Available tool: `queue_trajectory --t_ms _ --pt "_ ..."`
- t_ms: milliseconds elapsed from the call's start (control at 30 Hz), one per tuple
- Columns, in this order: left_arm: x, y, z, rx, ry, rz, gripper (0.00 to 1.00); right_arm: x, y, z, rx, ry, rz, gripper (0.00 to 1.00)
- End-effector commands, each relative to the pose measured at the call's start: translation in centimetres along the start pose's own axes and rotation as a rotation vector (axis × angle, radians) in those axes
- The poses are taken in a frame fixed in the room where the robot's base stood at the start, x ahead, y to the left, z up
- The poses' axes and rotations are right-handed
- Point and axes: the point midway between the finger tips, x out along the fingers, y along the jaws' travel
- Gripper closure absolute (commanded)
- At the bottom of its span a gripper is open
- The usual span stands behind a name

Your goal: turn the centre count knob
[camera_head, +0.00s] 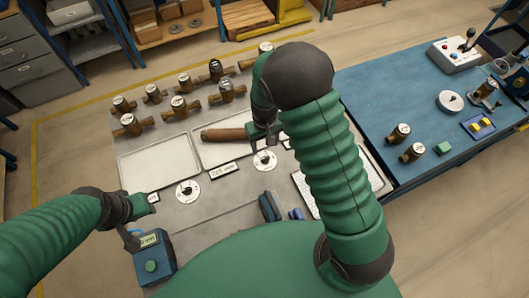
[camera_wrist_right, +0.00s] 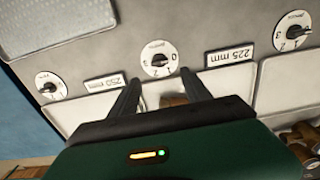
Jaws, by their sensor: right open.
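The centre count knob is a small black pointer on a round white dial (camera_head: 265,160) marked with numbers. The same dial shows upside down in the right wrist view (camera_wrist_right: 159,59), between the labels "225 mm" (camera_wrist_right: 229,54) and "250 mm" (camera_wrist_right: 104,83). My right gripper (camera_head: 264,137) is just behind the dial in the head view. In the right wrist view its two dark fingers (camera_wrist_right: 160,77) are spread, with the dial just past their tips and nothing gripped. My left gripper (camera_head: 142,208) is at the left, by a blue box; its finger opening is unclear.
Similar dials sit to the left (camera_head: 188,191) and, in the wrist view, at the other side (camera_wrist_right: 50,86). A brown cylinder (camera_head: 225,135) lies in a pale tray behind. Several brass meters (camera_head: 179,107) stand farther back. The blue box (camera_head: 154,257) has a green button.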

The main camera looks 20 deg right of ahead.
Motion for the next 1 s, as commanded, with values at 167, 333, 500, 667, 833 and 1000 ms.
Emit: queue_trajectory --t_ms 167,333,500,667,833,1000 --pt "-1.0 0.0 -0.2 0.0 0.0 0.0 0.64 4.5 0.1 0.1 0.001 -0.006 0.001 0.44" --pt "-1.5 0.0 -0.4 0.0 0.0 0.0 0.64 7.4 0.1 0.1 0.0 -0.001 0.001 0.44" --pt "-1.5 0.0 -0.4 0.0 0.0 0.0 0.64 8.5 0.1 0.1 0.0 0.003 0.001 0.44" --pt "-1.5 0.0 -0.4 0.0 0.0 0.0 0.64 8.5 0.0 0.0 0.0 0.002 0.001 0.44" --pt "-1.5 0.0 -0.4 0.0 0.0 0.0 0.64 8.5 0.0 0.0 0.0 0.001 0.001 0.61" --pt "-1.5 0.0 -0.4 0.0 0.0 0.0 0.64 8.5 0.0 0.0 0.0 0.002 0.001 0.83"
